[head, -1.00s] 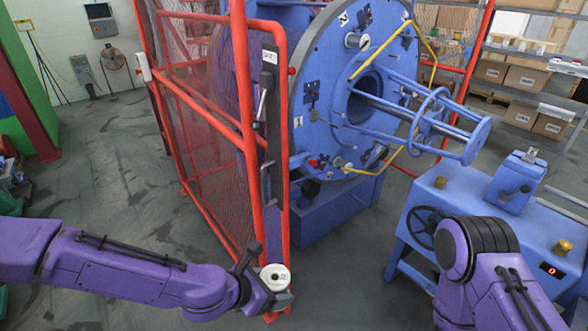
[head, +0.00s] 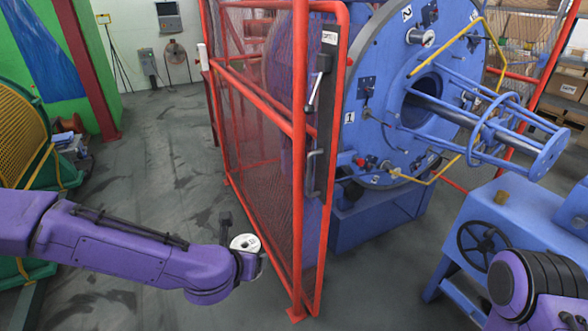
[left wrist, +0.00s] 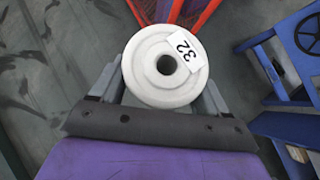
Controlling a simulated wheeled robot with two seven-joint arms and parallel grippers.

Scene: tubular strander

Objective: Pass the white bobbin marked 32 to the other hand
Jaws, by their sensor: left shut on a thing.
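The white bobbin marked 32 (left wrist: 146,76) is a round spool with a dark centre hole and a label on its face. It sits between the two fingers of my left gripper (left wrist: 164,92), which is shut on it. In the head view the bobbin (head: 244,242) is at the end of my left arm, with the left gripper (head: 240,246) around it, held in the air in front of the red mesh gate. My right arm shows at the lower right of the head view; its gripper is out of the frame.
The red mesh gate (head: 298,150) stands close to the right of the bobbin. Behind it is the blue strander disc (head: 385,110). A blue stand with a handwheel (head: 482,243) is at the right. Open grey floor (head: 160,160) lies beyond my left arm.

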